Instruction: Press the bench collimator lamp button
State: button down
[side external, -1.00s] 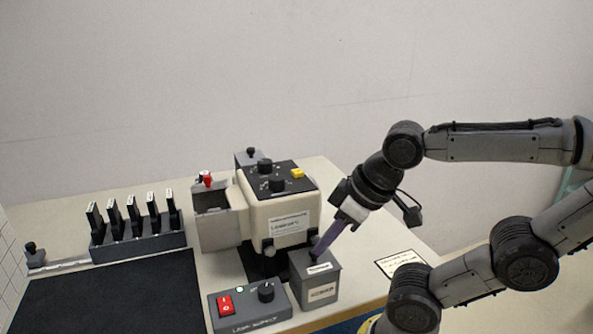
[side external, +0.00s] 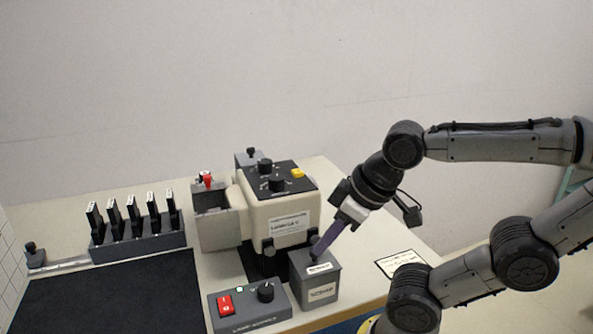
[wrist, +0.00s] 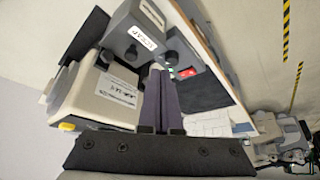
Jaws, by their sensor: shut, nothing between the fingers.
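The collimator is a cream box with a dark top panel (side external: 263,178) and a printed front label, standing on the bench. A yellow button (side external: 297,173) sits on the right part of its top, near two black knobs. The yellow button also shows at the left in the wrist view (wrist: 67,127). My gripper (side external: 315,260) is shut and empty, its purple fingers pointing down and left. In the side view the fingertips appear over the grey scrap box, in front of and below the yellow button. I cannot tell whether they touch the box.
The grey scrap box (side external: 322,292) stands at the collimator's front right. The lamp supply box (side external: 247,312), with a red switch and black knob, is in front. A rack with several black plates (side external: 140,245) and a black mat (side external: 105,290) lie left.

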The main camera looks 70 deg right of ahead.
jog(key=w+a+r+m+y, duration=0.1)
jog(key=w+a+r, duration=0.15)
jog(key=r, duration=0.25)
notch_tip(320, 180, up, 12)
jog(key=f+m+t+h, duration=0.1)
jog(key=m+t+h, duration=0.15)
jog(key=m, duration=0.75)
send_over(301, 173)
jog(key=shift+d+r+t, duration=0.1)
jog(key=shift+r+t, duration=0.15)
jog(key=shift+t, duration=0.2)
jog(key=shift+f, duration=4.4)
